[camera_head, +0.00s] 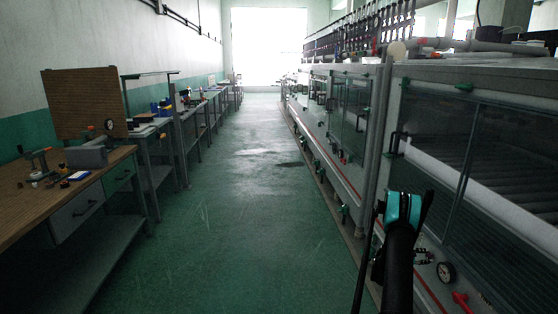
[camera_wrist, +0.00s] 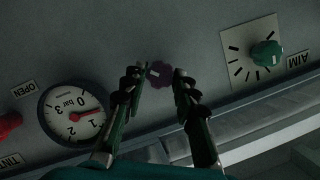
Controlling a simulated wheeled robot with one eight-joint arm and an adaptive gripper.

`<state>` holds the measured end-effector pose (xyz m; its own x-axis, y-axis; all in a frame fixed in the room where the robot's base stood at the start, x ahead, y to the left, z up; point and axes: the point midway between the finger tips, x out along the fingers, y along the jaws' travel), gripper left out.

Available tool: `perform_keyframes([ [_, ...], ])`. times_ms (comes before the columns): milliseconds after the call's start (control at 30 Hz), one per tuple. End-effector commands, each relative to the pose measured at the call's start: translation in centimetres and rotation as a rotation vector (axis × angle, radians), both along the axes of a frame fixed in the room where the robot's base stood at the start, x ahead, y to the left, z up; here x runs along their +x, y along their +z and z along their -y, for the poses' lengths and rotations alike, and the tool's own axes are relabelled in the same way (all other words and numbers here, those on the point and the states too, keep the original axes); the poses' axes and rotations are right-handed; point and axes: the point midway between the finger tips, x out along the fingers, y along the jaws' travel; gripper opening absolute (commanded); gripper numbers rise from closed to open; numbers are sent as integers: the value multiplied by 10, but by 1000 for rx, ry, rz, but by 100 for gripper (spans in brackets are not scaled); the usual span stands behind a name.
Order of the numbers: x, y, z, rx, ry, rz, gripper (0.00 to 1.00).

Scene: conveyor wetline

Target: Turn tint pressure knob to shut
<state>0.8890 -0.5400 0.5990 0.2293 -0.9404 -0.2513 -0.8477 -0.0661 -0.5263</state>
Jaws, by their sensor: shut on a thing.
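In the wrist view a purple knob (camera_wrist: 160,73) with a pale mark sits on the grey panel. My gripper (camera_wrist: 158,74) has one finger on each side of it and is shut on it. The fingertips hide part of the knob's sides. A round bar gauge (camera_wrist: 74,112) sits left of it, upside down in the picture, with a red needle pointing right. An upside-down TINT label (camera_wrist: 11,160) is at the lower left. The gauge also shows in the head view (camera_head: 446,273), beside my arm.
A red knob (camera_wrist: 8,124) and an OPEN label (camera_wrist: 22,89) are at the left of the wrist view. A green knob (camera_wrist: 267,53) on a marked dial plate is at the right, by an AIM label (camera_wrist: 299,61). The aisle floor (camera_head: 250,200) is clear; a workbench (camera_head: 70,200) stands left.

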Motion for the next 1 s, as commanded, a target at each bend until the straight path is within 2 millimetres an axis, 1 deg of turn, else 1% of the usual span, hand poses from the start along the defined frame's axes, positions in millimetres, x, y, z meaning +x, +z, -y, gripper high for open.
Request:
perform_keyframes([
  [267, 0, 0, 0, 1, 1, 14, 8],
  [500, -1, -1, 0, 16, 1, 210, 8],
  [600, -1, -1, -1, 20, 2, 246, 8],
  [867, -1, -2, -1, 21, 2, 254, 8],
  [1000, -2, -2, 0, 27, 2, 344, 8],
])
